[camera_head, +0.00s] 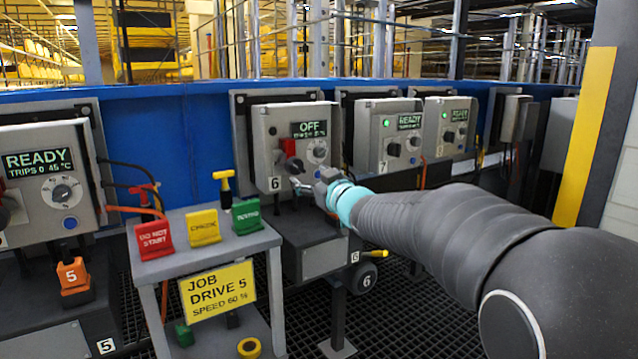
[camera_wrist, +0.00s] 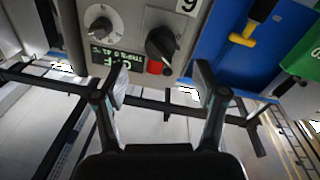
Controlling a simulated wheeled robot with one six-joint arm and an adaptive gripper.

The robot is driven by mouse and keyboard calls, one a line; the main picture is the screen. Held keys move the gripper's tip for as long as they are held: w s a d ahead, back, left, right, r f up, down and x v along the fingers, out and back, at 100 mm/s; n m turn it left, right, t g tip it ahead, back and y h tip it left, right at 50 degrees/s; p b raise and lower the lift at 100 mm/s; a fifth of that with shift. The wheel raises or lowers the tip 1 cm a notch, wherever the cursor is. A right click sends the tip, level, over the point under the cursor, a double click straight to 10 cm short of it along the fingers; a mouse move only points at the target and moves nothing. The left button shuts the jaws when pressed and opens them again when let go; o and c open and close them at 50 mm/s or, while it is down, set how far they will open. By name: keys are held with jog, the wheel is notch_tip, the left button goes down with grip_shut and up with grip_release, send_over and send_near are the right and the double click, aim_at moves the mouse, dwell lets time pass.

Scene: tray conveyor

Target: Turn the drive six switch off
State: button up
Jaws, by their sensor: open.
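The drive six box (camera_head: 262,135) is grey, with a 6 label on its front. Its display (camera_head: 310,129) reads OFF; it also shows upside down in the wrist view (camera_wrist: 117,62). The black switch handle (camera_wrist: 161,44) sits beside the display with a red part (camera_wrist: 155,67) at its end; the red part (camera_head: 288,147) also shows in the head view. My gripper (camera_head: 304,184) is just in front of the lower part of the box. In the wrist view my gripper (camera_wrist: 160,78) is open and empty, its fingers apart on either side below the switch, not clearly touching anything.
A round dial (camera_wrist: 103,22) is beside the switch. Box 7 (camera_head: 385,130) to the right shows READY, as does the drive five box (camera_head: 40,165) at left. A grey stand (camera_head: 190,245) with red, yellow and green tags is at left of my arm.

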jog(key=v, duration=0.3)
jog(key=shift+s+d, duration=0.1)
